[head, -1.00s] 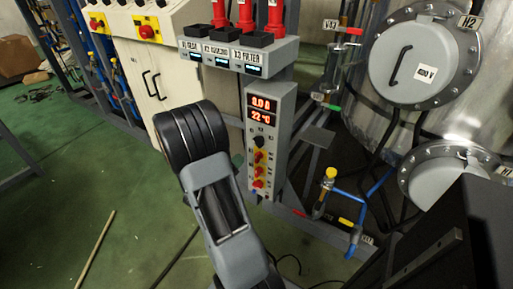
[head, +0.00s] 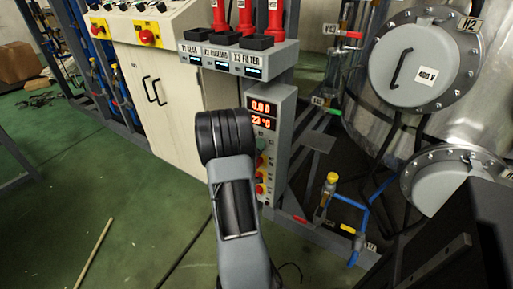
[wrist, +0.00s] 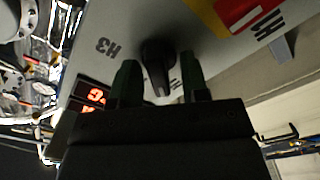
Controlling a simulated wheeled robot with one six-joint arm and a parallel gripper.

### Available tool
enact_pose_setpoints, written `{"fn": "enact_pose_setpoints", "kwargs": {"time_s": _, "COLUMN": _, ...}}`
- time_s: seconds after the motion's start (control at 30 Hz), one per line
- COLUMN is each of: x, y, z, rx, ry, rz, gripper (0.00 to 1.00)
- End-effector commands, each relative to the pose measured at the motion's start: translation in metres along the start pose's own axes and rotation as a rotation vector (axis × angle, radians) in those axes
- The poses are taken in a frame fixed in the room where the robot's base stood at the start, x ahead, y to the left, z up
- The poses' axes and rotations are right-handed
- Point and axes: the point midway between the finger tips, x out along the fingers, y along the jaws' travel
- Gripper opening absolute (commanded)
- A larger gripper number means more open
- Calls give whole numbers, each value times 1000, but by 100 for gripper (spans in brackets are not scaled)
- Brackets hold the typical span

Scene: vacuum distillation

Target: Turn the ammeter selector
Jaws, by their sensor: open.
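The ammeter panel (head: 286,130) is a tall grey box with red lit displays (head: 262,112) on its front. In the wrist view, the black selector knob (wrist: 158,58) sits on the grey panel face, with labels such as H3 around it. My gripper (wrist: 161,82) is open, with one finger on each side of the knob. Whether the fingers touch the knob cannot be told. In the head view my arm covers the selector and part of the panel front, and the fingers are hidden.
Red-handled switches (head: 246,18) stand on a grey shelf (head: 240,58) above the panel. Below the selector are red and yellow buttons (head: 260,188). A steel vessel with a round cover (head: 412,68) is at the right. A pale cabinet (head: 165,95) stands at the left, with open green floor before it.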

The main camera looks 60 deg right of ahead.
Motion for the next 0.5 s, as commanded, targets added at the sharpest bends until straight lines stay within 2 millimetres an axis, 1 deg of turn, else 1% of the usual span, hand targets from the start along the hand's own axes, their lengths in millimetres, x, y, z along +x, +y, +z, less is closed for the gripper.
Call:
{"fn": "enact_pose_setpoints", "kwargs": {"time_s": 0.33, "x": 2, "y": 0, "z": 0, "rx": 0, "ry": 0, "rz": -1, "gripper": 41}}
{"fn": "enact_pose_setpoints", "kwargs": {"time_s": 0.5, "x": 2, "y": 0, "z": 0, "rx": 0, "ry": 0, "rz": -1, "gripper": 24}}
